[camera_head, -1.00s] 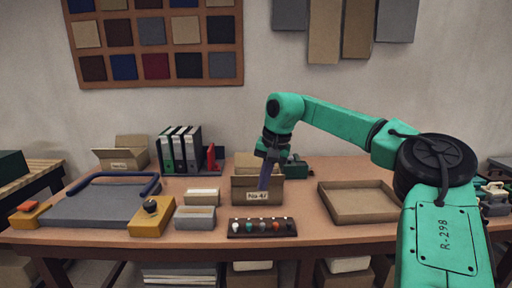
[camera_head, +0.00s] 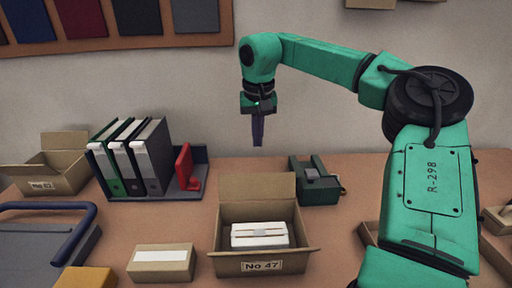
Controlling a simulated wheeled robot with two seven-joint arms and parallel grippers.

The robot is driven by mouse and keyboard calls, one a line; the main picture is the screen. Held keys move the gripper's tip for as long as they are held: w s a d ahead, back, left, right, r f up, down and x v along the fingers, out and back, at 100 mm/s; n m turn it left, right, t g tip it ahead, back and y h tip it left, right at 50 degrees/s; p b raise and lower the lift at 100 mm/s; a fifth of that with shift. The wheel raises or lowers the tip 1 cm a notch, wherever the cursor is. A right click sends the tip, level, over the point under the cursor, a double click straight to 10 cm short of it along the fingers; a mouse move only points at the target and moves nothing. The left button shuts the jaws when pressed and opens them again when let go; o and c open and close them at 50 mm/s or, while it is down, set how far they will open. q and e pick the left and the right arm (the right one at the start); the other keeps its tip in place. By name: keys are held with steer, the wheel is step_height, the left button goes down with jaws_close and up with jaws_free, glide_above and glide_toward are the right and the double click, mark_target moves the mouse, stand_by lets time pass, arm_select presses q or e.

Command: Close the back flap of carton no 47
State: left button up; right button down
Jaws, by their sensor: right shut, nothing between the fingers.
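Carton no 47 (camera_head: 230,267) stands on the table, a brown cardboard box with a "No 47" label on its front. Its top is open and stacked white items (camera_head: 259,236) show inside. Its back flap (camera_head: 257,187) stands up at the rear edge. My right gripper (camera_head: 257,142) points down, shut and empty. In the picture it is above the flap's top edge, with a gap of wall and table between; how far behind or in front it is, I cannot tell. My left gripper is not in view.
A dark green device (camera_head: 318,187) sits close behind the carton on the right. Binders (camera_head: 150,160) and a red object (camera_head: 184,167) stand at the back left. Carton no 02 (camera_head: 62,172) is far left.

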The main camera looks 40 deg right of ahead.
mark_target(257, 186)
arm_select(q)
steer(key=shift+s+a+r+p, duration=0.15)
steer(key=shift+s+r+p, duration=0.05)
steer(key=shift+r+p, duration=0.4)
arm_select(e)
step_height(257, 186, down, 7)
steer(key=s+a, duration=0.1)
steer(key=shift+s+a+f, duration=0.15)
steer(key=shift+s+f, duration=0.05)
steer(key=shift+s, duration=0.15)
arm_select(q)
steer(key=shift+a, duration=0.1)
arm_select(e)
steer(key=shift+s, duration=0.1)
